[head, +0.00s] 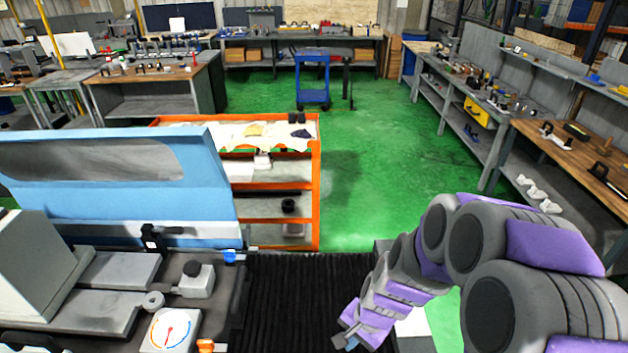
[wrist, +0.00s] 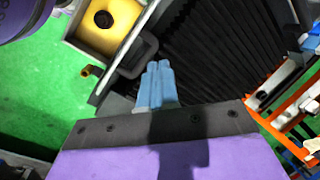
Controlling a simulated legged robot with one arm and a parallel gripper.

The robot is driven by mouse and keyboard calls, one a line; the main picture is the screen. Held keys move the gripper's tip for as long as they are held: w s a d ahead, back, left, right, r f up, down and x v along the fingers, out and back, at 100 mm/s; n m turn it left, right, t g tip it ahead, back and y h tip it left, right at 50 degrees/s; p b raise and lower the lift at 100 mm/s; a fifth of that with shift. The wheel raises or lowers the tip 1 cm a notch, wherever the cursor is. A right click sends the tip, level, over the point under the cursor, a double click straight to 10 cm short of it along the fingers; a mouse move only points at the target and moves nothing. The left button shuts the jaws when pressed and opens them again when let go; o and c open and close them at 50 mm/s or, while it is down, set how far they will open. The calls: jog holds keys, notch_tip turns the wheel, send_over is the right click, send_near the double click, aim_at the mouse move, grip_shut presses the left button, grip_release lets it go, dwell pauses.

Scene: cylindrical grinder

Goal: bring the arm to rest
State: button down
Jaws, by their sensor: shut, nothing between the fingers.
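My gripper (wrist: 158,70) shows in the wrist view as two light blue fingers pressed together, with nothing between them. In the head view my gripper (head: 347,342) is at the lower middle, at the end of my purple and grey arm. The arm comes in from the right and bends down over the right end of the black ribbed cover (head: 300,300) of the grinder. The cover also shows behind the fingers in the wrist view (wrist: 225,45). My gripper looks apart from the machine, but the exact gap cannot be told.
The grinder's blue guard (head: 110,205) and a dial (head: 169,331) are at the left. An orange shelf cart (head: 316,190) stands behind the cover. In the wrist view a yellow part (wrist: 122,14) lies near the fingers. Green floor (head: 390,140) is clear beyond; benches (head: 490,110) line the right.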

jog(key=s+d+r+n+g+h+b, duration=0.1)
jog(key=s+n+b, duration=0.3)
jog(key=s, duration=0.6)
jog(key=s+d+r+n+g+h+b, duration=0.1)
jog(key=s+d+n+b, duration=0.3)
jog(key=s+b, duration=0.5)
jog(key=shift+s+d+r+h, duration=0.25)
jog(key=shift+s+r+h, duration=0.25)
jog(key=shift+s+r, duration=0.35)
jog(key=shift+d+f, duration=0.1)
jog(key=shift+d, duration=0.05)
